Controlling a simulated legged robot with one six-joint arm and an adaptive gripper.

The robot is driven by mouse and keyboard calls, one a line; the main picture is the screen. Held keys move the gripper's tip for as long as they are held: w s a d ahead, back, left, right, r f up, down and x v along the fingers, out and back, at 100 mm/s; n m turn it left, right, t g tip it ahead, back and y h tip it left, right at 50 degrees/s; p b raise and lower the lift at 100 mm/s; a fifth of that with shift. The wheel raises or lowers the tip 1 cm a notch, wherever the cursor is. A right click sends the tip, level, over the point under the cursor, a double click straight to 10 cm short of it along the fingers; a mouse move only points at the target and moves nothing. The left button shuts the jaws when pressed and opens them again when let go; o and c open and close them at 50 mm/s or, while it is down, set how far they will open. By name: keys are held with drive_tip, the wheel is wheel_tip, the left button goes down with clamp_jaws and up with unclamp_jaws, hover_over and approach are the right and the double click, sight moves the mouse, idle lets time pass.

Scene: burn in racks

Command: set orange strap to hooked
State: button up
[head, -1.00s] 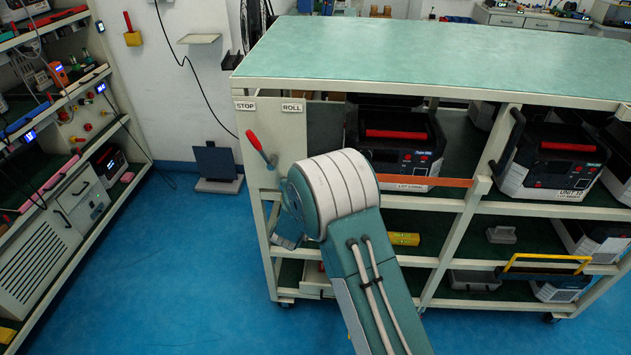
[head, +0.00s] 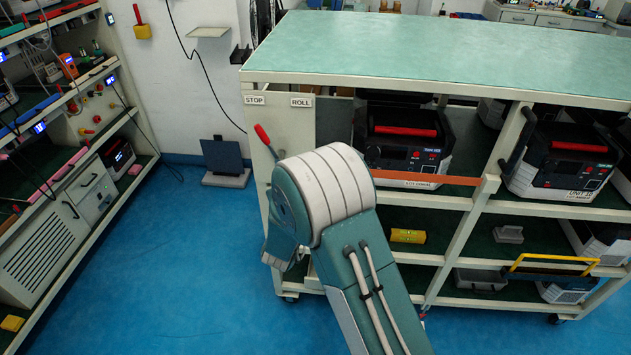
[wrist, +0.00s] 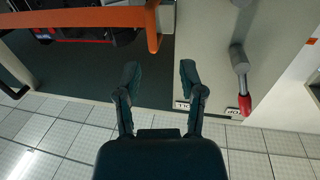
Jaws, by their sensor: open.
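The orange strap (head: 425,178) runs across the front of the upper shelf bay, in front of a black and white unit. Its right end meets a pale block (head: 488,184) on the rack post; its left part is hidden behind my arm in the head view. In the wrist view the strap (wrist: 75,18) crosses the top left and ends in a bent orange end piece (wrist: 152,30). Whether that end is on a hook I cannot tell. My gripper (wrist: 159,82) is open and empty, its fingertips apart from the strap, with the end piece beyond them.
A red-handled lever (head: 265,138) stands on the rack's left panel beside STOP and ROLL labels; it also shows right of my fingers in the wrist view (wrist: 243,85). A shelf rack (head: 95,190) stands at left. Blue floor (head: 180,260) between is clear.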

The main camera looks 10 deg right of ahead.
drive_tip(key=v, duration=0.4)
drive_tip(key=shift+s+a, duration=0.25)
drive_tip(key=shift+s, duration=0.1)
drive_tip(key=s+d+r+n+g+y, duration=0.1)
drive_tip(key=s+r+n+g+y, duration=0.15)
drive_tip(key=r+y, duration=0.4)
drive_tip(key=s+d+r+n+g+y, duration=0.1)
drive_tip(key=s+r+g+y, duration=0.15)
drive_tip(key=r, duration=0.65)
drive_tip(key=s+d+r+g, duration=0.1)
drive_tip(key=s+d+g, duration=0.2)
drive_tip(key=s, duration=1)
drive_tip(key=s+d+r+n+g+h, duration=0.1)
drive_tip(key=s+d+g, duration=0.1)
drive_tip(key=s+d, duration=0.5)
drive_tip(key=s, duration=0.6)
drive_tip(key=shift+g, duration=0.4)
